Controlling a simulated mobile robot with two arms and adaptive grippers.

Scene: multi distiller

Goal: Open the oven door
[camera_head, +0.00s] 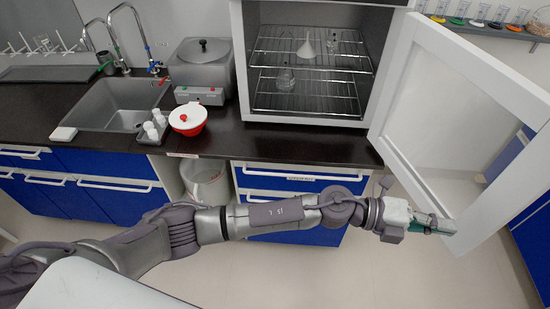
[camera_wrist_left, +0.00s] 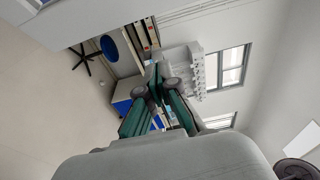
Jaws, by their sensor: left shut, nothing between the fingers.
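The oven (camera_head: 308,68) is a white cabinet on the dark counter. Its white-framed glass door (camera_head: 400,75) stands wide open, swung out to the right. My right gripper is out of view.
A grey water bath (camera_head: 202,72), a red and white bowl (camera_head: 188,120), small white bottles (camera_head: 154,127) and a sink (camera_head: 118,105) line the counter left of the oven. Blue drawers (camera_head: 280,184) are below. The floor at the lower right is clear.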

